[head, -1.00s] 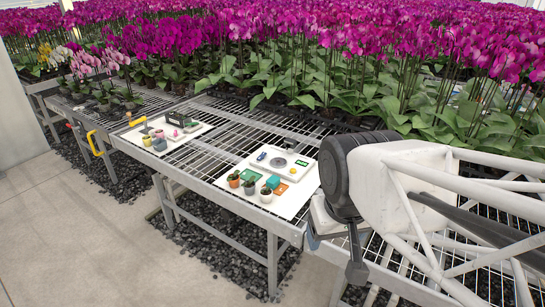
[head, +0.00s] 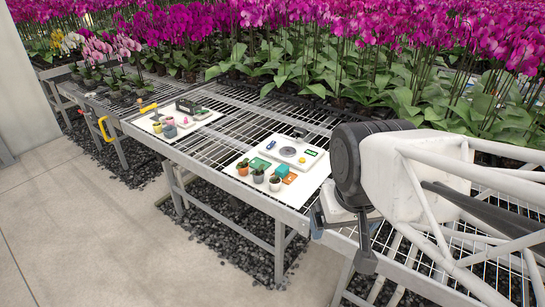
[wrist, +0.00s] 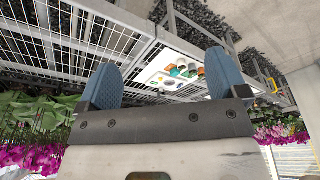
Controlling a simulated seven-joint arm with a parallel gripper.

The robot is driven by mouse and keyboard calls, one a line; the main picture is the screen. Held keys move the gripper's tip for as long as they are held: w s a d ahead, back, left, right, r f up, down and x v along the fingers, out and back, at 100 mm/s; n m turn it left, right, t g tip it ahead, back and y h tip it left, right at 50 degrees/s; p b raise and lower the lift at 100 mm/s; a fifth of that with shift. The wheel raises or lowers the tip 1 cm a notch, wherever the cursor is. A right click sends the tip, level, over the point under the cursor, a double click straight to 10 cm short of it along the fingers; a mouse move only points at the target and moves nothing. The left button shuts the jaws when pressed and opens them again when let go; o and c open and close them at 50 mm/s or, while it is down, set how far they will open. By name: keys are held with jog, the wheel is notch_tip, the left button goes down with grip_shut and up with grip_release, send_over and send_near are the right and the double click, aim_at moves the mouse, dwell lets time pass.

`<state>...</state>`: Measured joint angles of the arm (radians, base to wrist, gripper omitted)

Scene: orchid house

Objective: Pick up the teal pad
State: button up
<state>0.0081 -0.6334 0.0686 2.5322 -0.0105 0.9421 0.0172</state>
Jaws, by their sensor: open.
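The board's items appear small and far beyond the fingers; I cannot single out the pad there.
A scale (head: 288,151) sits behind the pad on the board. Another board (head: 200,122) lies farther left. Mesh bench (head: 225,140) between them is clear. Orchids (head: 390,60) fill the back.

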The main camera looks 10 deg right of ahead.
jog(key=n+g, duration=0.3)
jog(key=n, duration=0.6)
send_over(282, 167)
jog(key=f, duration=2.7)
jog(key=shift+s+f, duration=0.25)
jog(key=shift+s, duration=0.05)
jog(key=shift+w+f, duration=0.15)
jog(key=shift+f, duration=0.1)
jog(key=shift+f, duration=0.1)
jog(key=shift+f, duration=1.2)
